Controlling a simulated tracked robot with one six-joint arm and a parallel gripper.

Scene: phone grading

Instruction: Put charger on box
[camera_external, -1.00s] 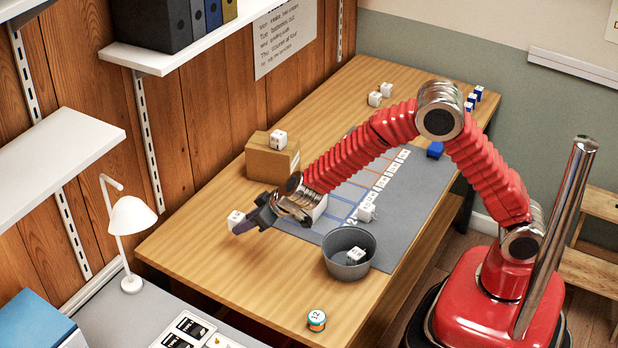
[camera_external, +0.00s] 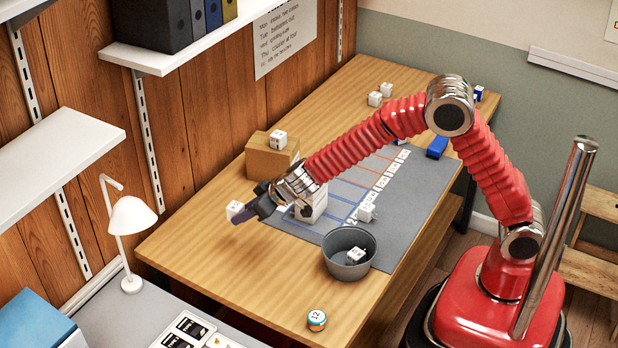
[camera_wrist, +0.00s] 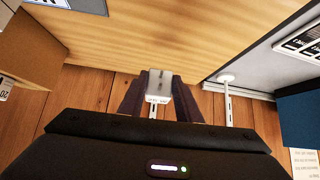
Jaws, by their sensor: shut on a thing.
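My gripper (camera_external: 245,212) is shut on a white charger (camera_external: 235,208) above the left part of the wooden table. In the wrist view the charger (camera_wrist: 158,87) sits between the two dark fingers of my gripper (camera_wrist: 155,92). The brown cardboard box (camera_external: 268,162) stands on the table, behind and right of my gripper. Another white charger (camera_external: 278,139) rests on top of the box. In the wrist view the box (camera_wrist: 30,48) is at the left edge, apart from my gripper.
A grey bin (camera_external: 335,262) holds a charger. A white block (camera_external: 312,205) stands on the grey mat (camera_external: 425,185), partly behind my wrist. Another charger (camera_external: 365,211) is also on the mat. A round tin (camera_external: 317,320) sits at the front. The front-left tabletop (camera_external: 215,260) is clear.

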